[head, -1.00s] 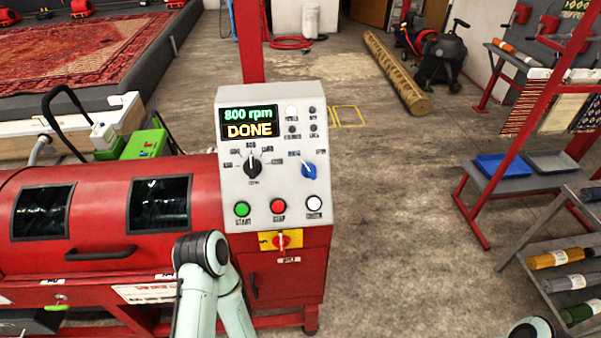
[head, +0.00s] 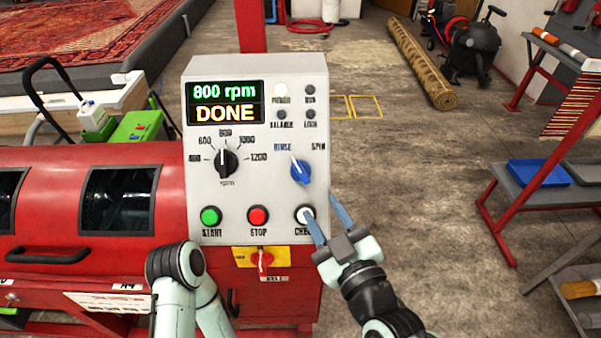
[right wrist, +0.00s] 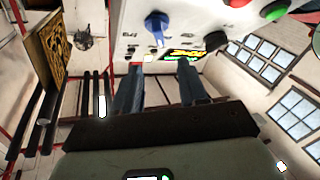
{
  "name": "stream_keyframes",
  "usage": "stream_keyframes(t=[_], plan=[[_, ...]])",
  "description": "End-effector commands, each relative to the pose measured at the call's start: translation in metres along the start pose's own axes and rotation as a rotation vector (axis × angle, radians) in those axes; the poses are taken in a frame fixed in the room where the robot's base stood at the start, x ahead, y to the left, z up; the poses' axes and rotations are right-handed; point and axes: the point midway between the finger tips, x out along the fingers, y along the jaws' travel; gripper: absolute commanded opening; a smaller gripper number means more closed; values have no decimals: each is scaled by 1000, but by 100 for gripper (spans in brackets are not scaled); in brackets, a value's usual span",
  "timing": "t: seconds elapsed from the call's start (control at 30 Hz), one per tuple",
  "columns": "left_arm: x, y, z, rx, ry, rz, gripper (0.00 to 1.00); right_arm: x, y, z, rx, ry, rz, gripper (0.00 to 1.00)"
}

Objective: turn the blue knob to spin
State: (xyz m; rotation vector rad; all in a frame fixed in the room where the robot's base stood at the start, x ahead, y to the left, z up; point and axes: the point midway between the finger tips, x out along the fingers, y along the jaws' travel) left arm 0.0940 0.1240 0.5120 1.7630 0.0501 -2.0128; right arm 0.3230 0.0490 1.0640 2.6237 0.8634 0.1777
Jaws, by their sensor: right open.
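The blue knob (head: 301,171) is on the sloped grey control panel (head: 260,68), under the labels RINSE and SPIN. Its white pointer is tilted up and left, toward RINSE. My right gripper (head: 321,208) is open and empty, just below and right of the knob, with one fingertip overlapping the white CHECK button (head: 304,214) in the picture. It is not around the knob. The right wrist view also shows the knob (right wrist: 157,27) beyond the open fingers (right wrist: 160,78). My left arm shows at the lower left, but its gripper is out of view.
The display (head: 224,102) reads 800 rpm, DONE. A black rpm knob (head: 226,162) points to 800. Below are the green START (head: 211,216) and red STOP (head: 258,216) buttons and a red switch on a yellow plate (head: 262,257).

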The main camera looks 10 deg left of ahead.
Motion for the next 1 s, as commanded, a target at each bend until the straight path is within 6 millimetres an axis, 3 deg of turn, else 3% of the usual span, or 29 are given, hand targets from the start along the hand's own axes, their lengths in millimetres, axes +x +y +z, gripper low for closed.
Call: stream_keyframes(t=[0.3,0.5,0.93,0.97,1.0], plan=[[-2,0,1,0,-2,0,0,69,-1,1,0,-3,-1,43],[-3,0,2,0,-5,-1,0,98,0,1,1,-3,-1,43],[-3,0,2,0,-6,-1,0,109,0,2,2,-3,0,43],[-3,0,2,0,-6,-1,0,109,0,2,2,-3,0,39],[-3,0,2,0,-6,-1,0,109,0,2,2,-3,-1,26]])
